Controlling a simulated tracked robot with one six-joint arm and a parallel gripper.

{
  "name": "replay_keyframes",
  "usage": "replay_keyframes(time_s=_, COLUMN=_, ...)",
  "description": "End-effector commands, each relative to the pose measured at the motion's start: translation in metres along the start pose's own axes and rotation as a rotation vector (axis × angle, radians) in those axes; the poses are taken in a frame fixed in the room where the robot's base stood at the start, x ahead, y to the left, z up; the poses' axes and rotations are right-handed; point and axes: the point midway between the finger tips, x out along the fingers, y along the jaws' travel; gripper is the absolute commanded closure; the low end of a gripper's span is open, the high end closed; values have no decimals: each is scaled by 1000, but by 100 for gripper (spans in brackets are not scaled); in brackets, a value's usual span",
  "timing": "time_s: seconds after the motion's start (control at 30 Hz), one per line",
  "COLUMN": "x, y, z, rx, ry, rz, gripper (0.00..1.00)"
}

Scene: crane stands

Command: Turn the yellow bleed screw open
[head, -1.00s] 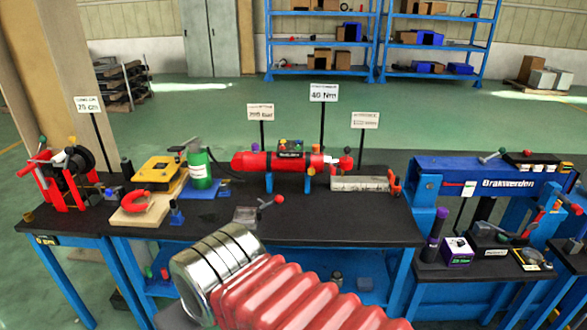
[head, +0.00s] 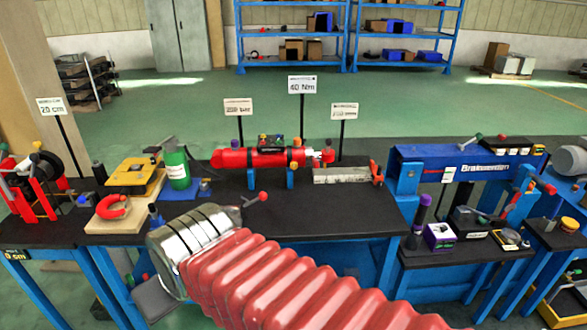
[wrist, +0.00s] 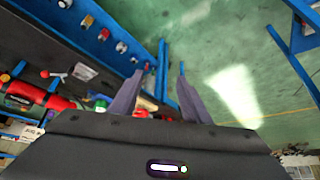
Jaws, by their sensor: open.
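I cannot make out the yellow bleed screw for certain in either view. A red hydraulic cylinder (head: 250,158) lies on blue supports on the black bench, with small coloured parts on its top and right end too small to tell apart. It also shows at the left of the wrist view (wrist: 28,92). My gripper (wrist: 166,70) is open and empty, its two grey fingers pointing over the bench's edge and the green floor, apart from the cylinder. In the head view my metal-and-red-bellows arm fills the lower middle; the gripper does not show there.
The bench (head: 330,215) also carries a green bottle (head: 176,165), a yellow case (head: 135,172) and a red-knobbed lever (head: 262,196). A blue press (head: 450,165) stands at the right. Sign posts rise behind the cylinder. Round coloured knobs (wrist: 104,35) line a blue strip.

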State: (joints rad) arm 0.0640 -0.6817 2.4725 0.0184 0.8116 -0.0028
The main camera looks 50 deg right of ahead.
Motion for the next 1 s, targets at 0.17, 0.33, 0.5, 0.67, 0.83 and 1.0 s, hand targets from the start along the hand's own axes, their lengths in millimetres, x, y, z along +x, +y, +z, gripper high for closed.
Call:
replay_keyframes(time_s=0.17, x=23, y=24, z=-46, rx=113, ry=73, rz=35, gripper=57)
replay_keyframes(time_s=0.33, x=46, y=54, z=-92, rx=225, ry=160, rz=68, gripper=57)
replay_keyframes(time_s=0.5, x=71, y=90, z=-132, rx=333, ry=249, rz=99, gripper=57)
replay_keyframes(time_s=0.67, x=94, y=130, z=-164, rx=429, ry=335, rz=128, gripper=57)
replay_keyframes(time_s=0.83, x=119, y=177, z=-191, rx=527, ry=428, rz=159, gripper=57)
replay_keyframes(time_s=1.0, x=143, y=227, z=-211, rx=617, ry=523, rz=178, gripper=57)
